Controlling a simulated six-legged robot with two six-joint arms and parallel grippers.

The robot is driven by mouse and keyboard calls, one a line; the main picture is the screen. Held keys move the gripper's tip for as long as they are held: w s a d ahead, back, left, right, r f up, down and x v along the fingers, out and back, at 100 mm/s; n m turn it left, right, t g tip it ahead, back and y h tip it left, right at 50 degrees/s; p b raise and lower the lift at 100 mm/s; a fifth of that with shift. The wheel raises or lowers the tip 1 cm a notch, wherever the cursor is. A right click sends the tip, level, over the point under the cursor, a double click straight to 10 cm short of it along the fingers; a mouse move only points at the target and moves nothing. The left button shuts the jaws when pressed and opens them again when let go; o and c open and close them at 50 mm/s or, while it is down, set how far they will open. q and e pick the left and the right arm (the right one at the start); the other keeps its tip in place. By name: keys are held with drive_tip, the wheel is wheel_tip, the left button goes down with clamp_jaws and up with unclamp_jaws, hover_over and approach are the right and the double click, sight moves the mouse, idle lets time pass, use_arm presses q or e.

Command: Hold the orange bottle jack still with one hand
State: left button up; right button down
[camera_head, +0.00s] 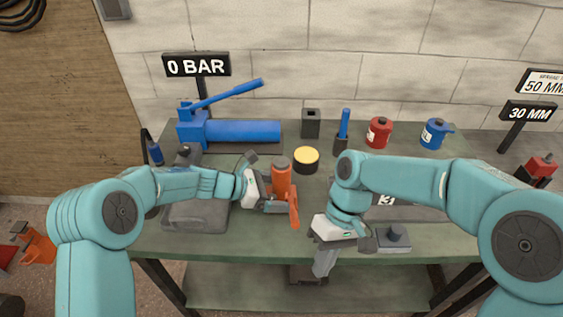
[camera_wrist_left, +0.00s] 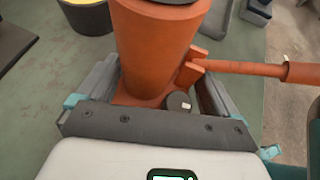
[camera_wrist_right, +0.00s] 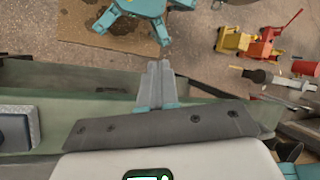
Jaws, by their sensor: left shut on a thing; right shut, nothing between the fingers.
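The orange bottle jack (camera_head: 281,180) stands upright on the green bench, near the middle of the head view. My left gripper (camera_head: 268,203) is shut on the jack's lower part from the left. In the left wrist view the jack (camera_wrist_left: 155,50) rises between the two fingers, and its handle socket points right. My right gripper (camera_head: 325,262) is near the bench's front edge, to the right of the jack and apart from it. In the right wrist view its fingers (camera_wrist_right: 157,85) are together with nothing between them.
A blue hydraulic pump (camera_head: 240,131) lies behind, under a "0 BAR" sign (camera_head: 196,65). A yellow-topped black puck (camera_head: 306,159) sits just behind the jack. Red (camera_head: 378,133) and blue (camera_head: 433,134) cans stand at the back right. A grey block with a knob (camera_head: 393,240) is beside my right gripper.

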drive_tip(key=w+a+r+n+t+h, duration=0.1)
drive_tip(key=w+a+r+t, duration=0.3)
drive_tip(key=r, duration=0.3)
drive_tip(key=w+a+r+t+h, duration=0.1)
drive_tip(key=w+a+r+t, duration=0.15)
drive_tip(key=w+r, duration=0.35)
drive_tip(key=shift+t, duration=0.25)
drive_tip(key=shift+s+d+f, duration=0.1)
drive_tip(key=shift+d+f, duration=0.1)
drive_tip(key=shift+f, duration=1.35)
drive_tip(key=shift+s+d+f, duration=0.1)
drive_tip(key=shift+d+f, duration=0.05)
drive_tip(key=shift+f, duration=1.4)
drive_tip(key=shift+f, duration=0.1)
